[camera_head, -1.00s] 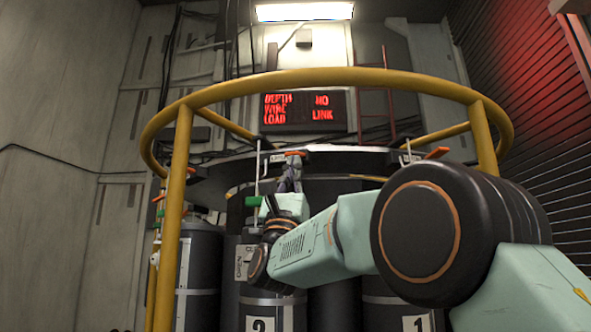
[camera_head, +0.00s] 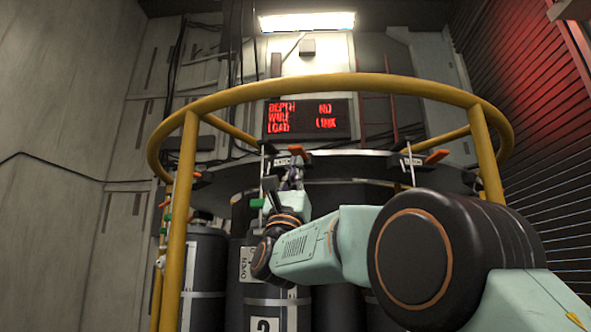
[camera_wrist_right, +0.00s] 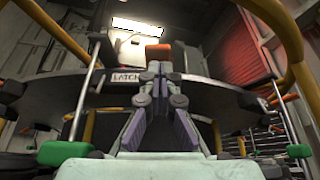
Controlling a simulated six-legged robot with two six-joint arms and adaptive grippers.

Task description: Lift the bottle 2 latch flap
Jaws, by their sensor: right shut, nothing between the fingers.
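Bottle 2 (camera_head: 252,285) is a dark cylinder with a white "2" label, standing under the round dark rim, partly behind my right arm. Above it, a small "LATCH" plate shows in the wrist view (camera_wrist_right: 125,77). The orange latch flap (camera_wrist_right: 158,50) stands at the rim beside this plate, directly beyond my right fingertips; contact cannot be told. My right gripper (camera_head: 293,172) points up at the rim and also shows in the wrist view (camera_wrist_right: 160,72), shut and empty. My left gripper is out of view.
A yellow ring rail (camera_head: 330,82) with posts surrounds the rim. Another orange flap (camera_head: 437,156) sits to the right. Vertical rods with green handles (camera_wrist_right: 65,152) flank my gripper. A red-lettered display (camera_head: 305,118) hangs behind.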

